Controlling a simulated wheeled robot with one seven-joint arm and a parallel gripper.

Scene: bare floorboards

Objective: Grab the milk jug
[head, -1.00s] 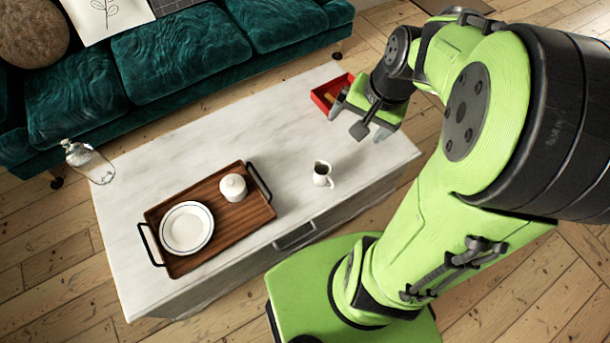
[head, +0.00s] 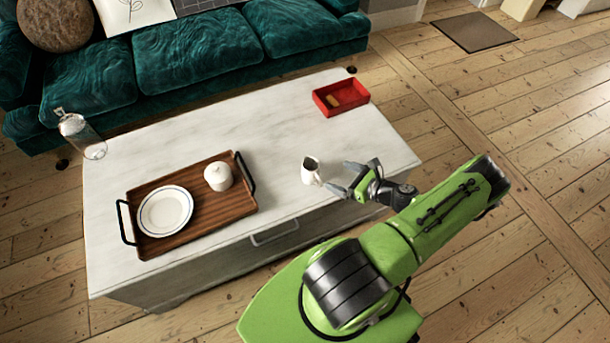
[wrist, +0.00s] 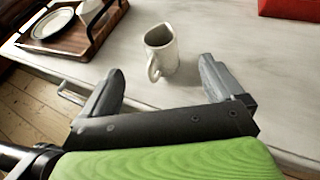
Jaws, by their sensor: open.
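The milk jug (head: 310,171) is a small white pitcher with a dark opening, upright on the pale table near its front edge. My gripper (head: 338,178) is open and low over the table, just right of the jug in the head view. In the wrist view the jug (wrist: 161,50) stands ahead of the gap between my spread fingers (wrist: 170,85), with its handle toward me and to the left. Nothing is between the fingers.
A wooden tray (head: 222,207) with black handles holds a plate (head: 165,211) and a lidded white pot (head: 218,177). A red box (head: 341,96) lies at the back right, a glass bottle (head: 80,133) at the back left. A drawer handle (head: 275,233) juts from the table's front.

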